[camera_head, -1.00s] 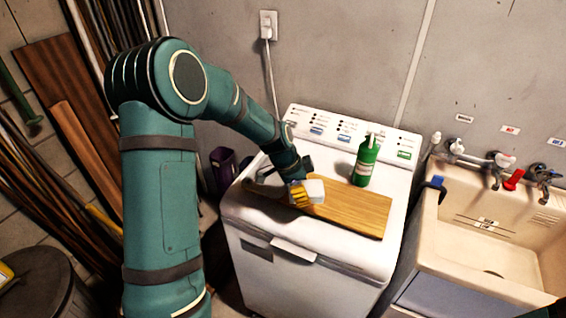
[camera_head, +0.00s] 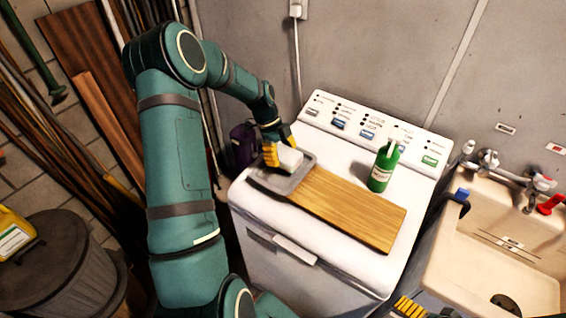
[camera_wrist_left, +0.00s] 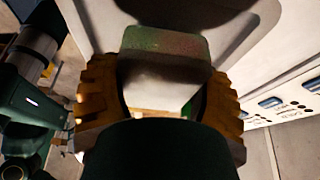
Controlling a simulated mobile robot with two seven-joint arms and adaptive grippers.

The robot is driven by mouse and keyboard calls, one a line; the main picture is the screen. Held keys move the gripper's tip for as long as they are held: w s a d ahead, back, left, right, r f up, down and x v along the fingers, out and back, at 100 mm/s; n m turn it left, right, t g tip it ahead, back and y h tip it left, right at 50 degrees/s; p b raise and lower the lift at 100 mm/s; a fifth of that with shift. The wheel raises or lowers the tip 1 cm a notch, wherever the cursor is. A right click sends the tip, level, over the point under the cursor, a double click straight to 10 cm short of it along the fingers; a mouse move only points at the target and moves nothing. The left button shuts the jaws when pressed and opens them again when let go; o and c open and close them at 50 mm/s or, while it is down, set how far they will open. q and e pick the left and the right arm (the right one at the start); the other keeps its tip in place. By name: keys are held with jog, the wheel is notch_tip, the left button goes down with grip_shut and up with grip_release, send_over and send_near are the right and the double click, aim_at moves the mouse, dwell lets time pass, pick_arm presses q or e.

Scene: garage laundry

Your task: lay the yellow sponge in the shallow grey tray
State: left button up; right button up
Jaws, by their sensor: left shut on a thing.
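My left gripper (camera_head: 281,156) has yellow fingers and is shut on the sponge (camera_head: 289,160), a block that looks pale in the head view. In the left wrist view the sponge (camera_wrist_left: 165,75) sits between the fingers (camera_wrist_left: 165,100), with a pale face and a darker greenish-brown face. The shallow grey tray (camera_head: 268,185) lies on the washer top at the left end of the wooden board. The sponge is over the tray; I cannot tell whether it touches it. My right gripper (camera_head: 410,307) shows only in part at the bottom edge.
The wooden board (camera_head: 345,207) lies right of the tray on the white washer (camera_head: 330,255). A green bottle (camera_head: 383,167) stands behind the board. A sink (camera_head: 480,255) is at the right, a purple container (camera_head: 243,145) left of the washer, and a lidded bin (camera_head: 55,260) at the lower left.

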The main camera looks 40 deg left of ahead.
aim_at(282, 163)
pick_arm(q)
jog(key=shift+w+f, duration=0.1)
jog(key=shift+f, duration=1.95)
jog(key=shift+f, duration=0.15)
jog(key=o, duration=1.3)
jog(key=v, duration=1.2)
